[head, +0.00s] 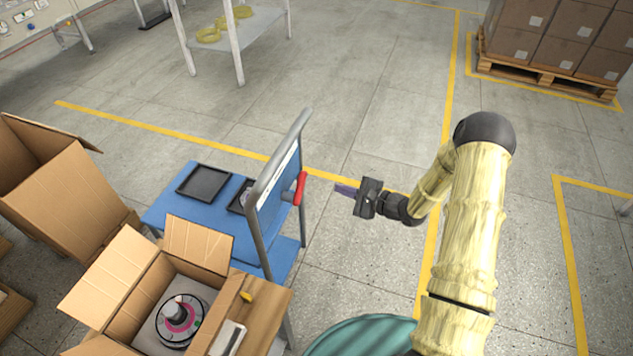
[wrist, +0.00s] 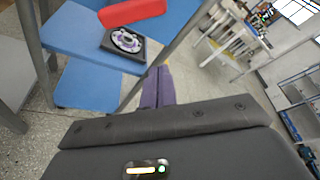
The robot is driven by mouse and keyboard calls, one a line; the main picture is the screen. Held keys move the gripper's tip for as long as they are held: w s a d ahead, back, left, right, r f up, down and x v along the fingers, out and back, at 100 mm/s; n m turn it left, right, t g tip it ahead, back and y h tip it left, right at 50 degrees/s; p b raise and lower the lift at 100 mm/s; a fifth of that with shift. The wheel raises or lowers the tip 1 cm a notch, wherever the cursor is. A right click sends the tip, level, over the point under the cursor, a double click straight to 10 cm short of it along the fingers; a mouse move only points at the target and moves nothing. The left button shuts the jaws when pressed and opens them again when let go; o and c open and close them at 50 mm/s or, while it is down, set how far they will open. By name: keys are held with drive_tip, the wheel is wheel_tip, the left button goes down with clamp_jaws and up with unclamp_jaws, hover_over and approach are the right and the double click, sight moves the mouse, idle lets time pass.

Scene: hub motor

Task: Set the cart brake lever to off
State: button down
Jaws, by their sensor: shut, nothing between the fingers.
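The red brake lever (head: 300,188) is on the side of the blue cart (head: 225,165), next to its grey push handle (head: 258,190). Any on or off marking on the lever is too small to read.
Black trays (head: 203,183) lie on the cart; one holds a round part (wrist: 126,41). An open cardboard box (head: 225,245) with a motor-like part stands in front of the cart. A white table (head: 240,30) is behind. The floor right of the cart is clear.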

drive_tip(key=w+a, duration=0.2)
drive_tip(key=a, duration=0.7)
drive_tip(key=shift+w+r, duration=0.3)
drive_tip(key=shift+w, duration=0.1)
idle(0.5)
